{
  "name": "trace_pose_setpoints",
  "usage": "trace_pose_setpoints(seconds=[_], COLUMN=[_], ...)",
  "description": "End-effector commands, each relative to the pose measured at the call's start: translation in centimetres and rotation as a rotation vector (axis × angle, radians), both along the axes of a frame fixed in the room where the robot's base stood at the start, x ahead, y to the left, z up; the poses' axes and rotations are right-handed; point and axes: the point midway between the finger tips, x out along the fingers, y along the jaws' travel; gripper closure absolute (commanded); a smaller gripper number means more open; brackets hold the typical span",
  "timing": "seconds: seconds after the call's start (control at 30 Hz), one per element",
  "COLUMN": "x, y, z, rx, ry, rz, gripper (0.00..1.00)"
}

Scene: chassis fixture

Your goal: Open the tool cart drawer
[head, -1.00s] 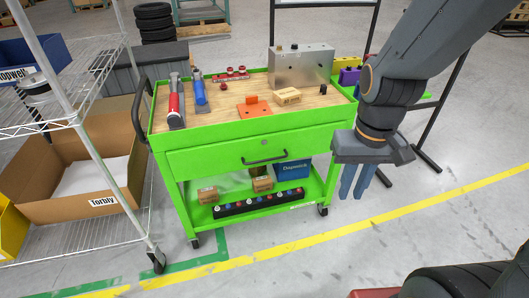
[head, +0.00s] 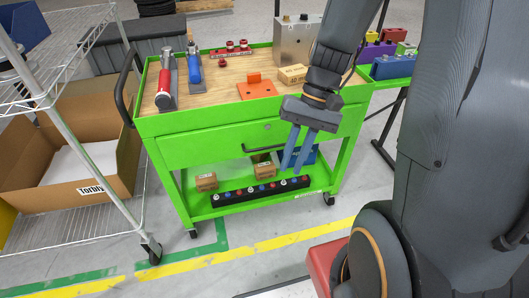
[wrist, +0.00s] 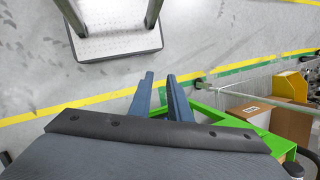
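The green tool cart (head: 160,126) stands in the middle of the head view. Its drawer (head: 205,148) looks shut, its front flush with the cart. A black bar handle (head: 262,149) runs across the drawer front; its right end is hidden behind my gripper's fingers. My gripper (head: 292,170) is in front of the right part of the drawer, blue fingers pointing down. The fingers are apart with nothing between them. I cannot tell how far they are from the handle. In the wrist view my gripper (wrist: 160,75) shows open beside green cart parts (wrist: 228,117); the handle is not visible there.
A wire shelf rack (head: 105,215) with a cardboard box (head: 60,190) stands close on the cart's left. Tools and an orange bracket (head: 257,87) lie on the cart top. A green side table (head: 393,68) stands behind right. The floor in front is open.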

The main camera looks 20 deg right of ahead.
Motion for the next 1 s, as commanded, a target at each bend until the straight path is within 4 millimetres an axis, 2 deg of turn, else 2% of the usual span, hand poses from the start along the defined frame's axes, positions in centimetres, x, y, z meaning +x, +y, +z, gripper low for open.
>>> trace_pose_setpoints(seconds=[0.03, 0.17, 0.27, 0.4, 0.5, 0.6, 0.77, 0.87, 1.0], x=[1.3, 5.0, 8.6, 13.7, 16.5, 18.4, 19.8, 20.2, 20.7], y=[-0.1, 0.2, -0.4, -2.5, -4.5, -6.2, -7.4, -6.7, -4.7], z=[-2.6, -6.2, -8.9, -12.1, -13.7, -14.8, -15.4, -15.6, -15.9], rx=[0.073, 0.292, 0.471, 0.696, 0.817, 0.898, 0.954, 0.961, 0.96], ry=[0.042, 0.095, 0.093, 0.032, -0.032, -0.087, -0.136, -0.142, -0.139], rz=[-0.059, -0.198, -0.313, -0.461, -0.544, -0.604, -0.646, -0.648, -0.646], gripper=[0.83, 0.83, 0.83, 0.83, 0.83, 0.83, 0.83, 0.83, 0.83])
